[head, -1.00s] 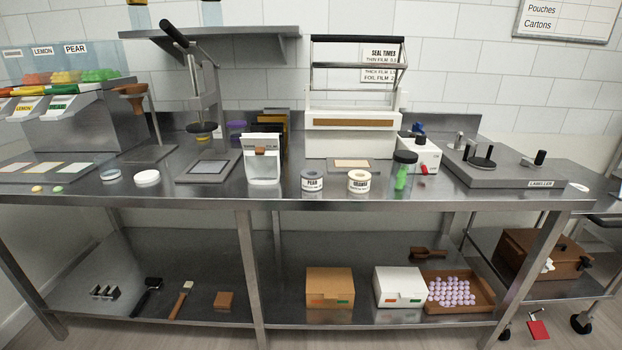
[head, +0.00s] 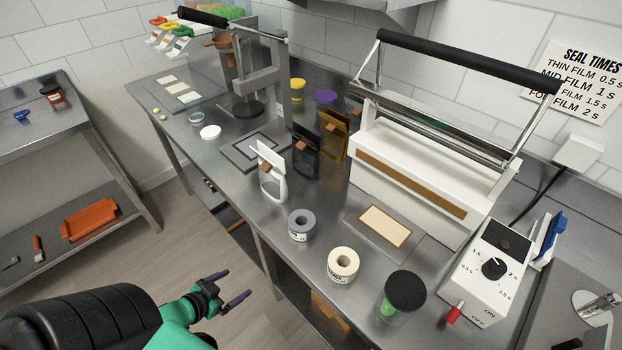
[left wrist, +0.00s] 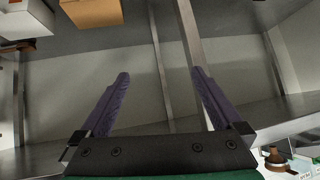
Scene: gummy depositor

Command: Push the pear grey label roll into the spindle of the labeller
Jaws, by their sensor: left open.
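The pear grey label roll (head: 301,226) stands on the steel table near its front edge, with its hole facing up. A cream label roll (head: 343,264) stands to its right. Part of the labeller (head: 560,270), a grey base with a metal post, shows at the lower right edge; its spindle is cut off or not clear. My left gripper (head: 228,289) is open and empty, in front of the table and apart from the roll. Its two purple fingers (left wrist: 160,75) are spread in the left wrist view with nothing between them. My right gripper is not in view.
A lidded jar (head: 402,297) stands right of the rolls. A white sealer (head: 420,180) and its control box (head: 490,268) fill the back right. Floor lies open left of my gripper.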

